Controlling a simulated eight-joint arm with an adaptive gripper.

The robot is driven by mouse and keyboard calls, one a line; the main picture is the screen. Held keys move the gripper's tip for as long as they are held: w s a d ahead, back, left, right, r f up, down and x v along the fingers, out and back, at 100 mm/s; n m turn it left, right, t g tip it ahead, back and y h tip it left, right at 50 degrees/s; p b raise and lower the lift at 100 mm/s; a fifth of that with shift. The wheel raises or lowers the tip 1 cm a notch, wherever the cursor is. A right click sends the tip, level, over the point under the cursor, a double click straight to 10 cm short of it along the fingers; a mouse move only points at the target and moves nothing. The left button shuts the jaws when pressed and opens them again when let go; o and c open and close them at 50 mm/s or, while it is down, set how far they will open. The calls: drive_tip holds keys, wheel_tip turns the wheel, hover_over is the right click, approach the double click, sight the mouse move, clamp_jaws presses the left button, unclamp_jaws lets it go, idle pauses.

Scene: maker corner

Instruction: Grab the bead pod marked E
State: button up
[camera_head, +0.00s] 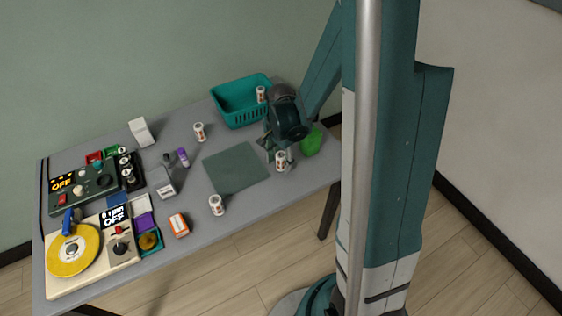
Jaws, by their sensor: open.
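Several small white pods with reddish markings are in view; their letters are too small to read, so I cannot tell which is E. One pod (281,161) stands at my gripper, right of the green mat. Another pod (199,132) stands behind the mat, and another pod (216,205) stands near the table's front edge. One more pod (261,94) shows at the teal basket, apparently inside it. My gripper (279,155) is open and points down, close around or just behind the pod by the mat; I cannot tell which. My wrist hides part of that area.
The teal basket (225,103) stands at the back. A bright green object (311,141) is right beside my gripper. The green mat (236,169) lies bare. Control boxes, a yellow disc (72,250), a grey bottle (165,188) and an orange-white box (179,225) crowd the left side.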

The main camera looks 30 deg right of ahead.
sight(281, 155)
drive_tip(key=c, duration=1)
drive_tip(key=shift+r, duration=0.15)
drive_tip(key=shift+r+p, duration=1.15)
drive_tip(key=shift+r, duration=3.7)
